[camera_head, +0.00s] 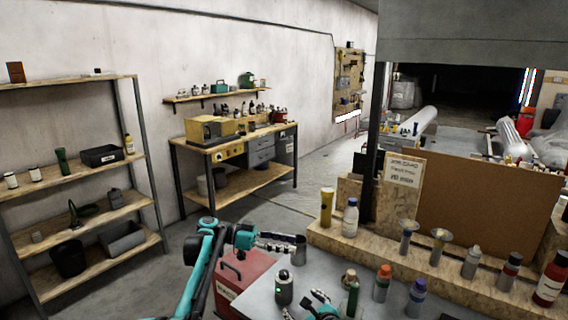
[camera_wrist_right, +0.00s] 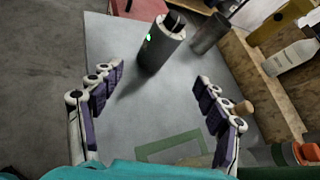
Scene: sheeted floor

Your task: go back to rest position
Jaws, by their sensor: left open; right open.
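My left gripper (camera_head: 277,241) reaches in above the red case at the left edge of the grey table (camera_head: 258,296). Its fingers are apart, with their tips close to a grey metal cup (camera_head: 300,251); I cannot tell whether they touch it. My right gripper (camera_head: 333,299) is low over the table, near the bottom of the head view. In the right wrist view (camera_wrist_right: 158,97) its fingers are spread wide with nothing between them. A dark grey cylinder with a green light (camera_head: 284,289) stands beyond the right fingertips; it also shows in the right wrist view (camera_wrist_right: 160,50).
A red case (camera_head: 247,273) stands left of the table. Bottles with orange (camera_head: 382,284) and purple caps (camera_head: 416,297) stand right of my right gripper. A wooden ledge (camera_head: 390,256) with several bottles and funnels borders the table. A green square outline (camera_wrist_right: 172,147) lies on the tabletop.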

